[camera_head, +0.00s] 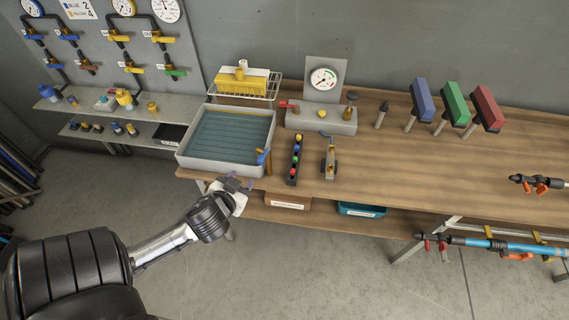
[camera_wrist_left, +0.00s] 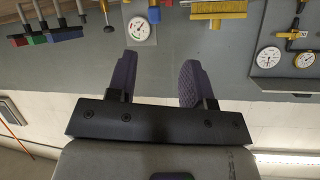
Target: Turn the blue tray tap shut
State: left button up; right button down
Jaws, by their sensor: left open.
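The blue tray tap (camera_head: 262,157) sits at the front right corner of the grey tray (camera_head: 222,169), which holds water-like blue-green content. The tap is small in the head view, and its exact handle angle is hard to tell. My left gripper (camera_head: 237,183) is just below and left of the tap, in front of the tray's front wall, apart from the tap. In the left wrist view its two purple fingers (camera_wrist_left: 157,78) are spread with nothing between them. My right gripper is in neither view.
A gauge on a grey stand (camera_head: 323,80) is behind the tray's right side. A rack with coloured knobs (camera_head: 294,160) and a small metal fixture (camera_head: 329,160) stand right of the tap. A yellow block (camera_head: 240,84) sits behind the tray. The wooden bench (camera_head: 400,165) is mostly clear centrally.

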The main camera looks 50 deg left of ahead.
aim_at(261, 157)
pick_arm(q)
jog(key=w+a+f, duration=0.1)
jog(key=w+a, duration=0.1)
jog(key=w, duration=0.1)
jog(key=w+a+f+n, duration=0.1)
jog(key=w+a+f, duration=0.1)
jog(key=w, duration=0.2)
jog(key=w+a+f+n, duration=0.1)
jog(key=w+a, duration=0.2)
jog(key=w, duration=0.1)
jog(key=shift+w+f+t+b, duration=0.1)
jog(key=shift+f+t+b, duration=0.15)
jog(key=shift+t+b, duration=0.05)
jog(key=shift+c, duration=0.4)
grip_shut()
jog(key=shift+a, duration=0.1)
